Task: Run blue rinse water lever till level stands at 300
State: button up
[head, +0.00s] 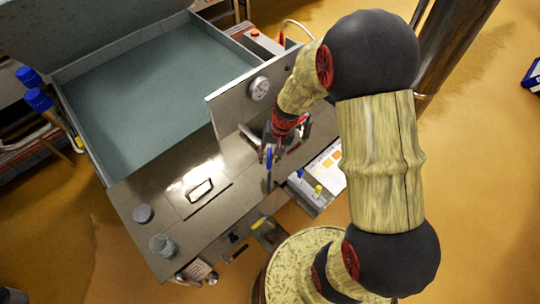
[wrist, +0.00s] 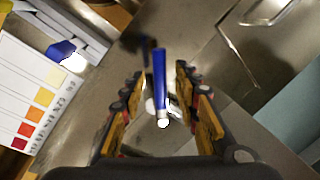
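A slim blue lever (wrist: 159,75) stands between the two fingers of my gripper (wrist: 161,88) in the wrist view. Gaps show on both sides of the lever, so the fingers are open around it and do not visibly touch it. A small pale round end shows at the near end of the lever. In the head view my gripper (head: 271,152) is over the right part of the steel bench, in front of the upright panel, with a bit of blue at its fingers. No water level or 300 mark is readable in either view.
A round dial (head: 259,88) is on the upright panel (head: 228,100). A large basin (head: 150,90) lies behind. A clear beaker (head: 162,245) and a grey disc (head: 143,213) stand at the bench's left. A colour chart (wrist: 32,95) and a blue-topped item (wrist: 62,50) are beside the bench.

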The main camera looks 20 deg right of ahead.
notch_tip(320, 180, up, 12)
jog(key=s+d, duration=0.1)
jog(key=d, duration=0.1)
jog(key=shift+f, duration=0.15)
dwell(0.6)
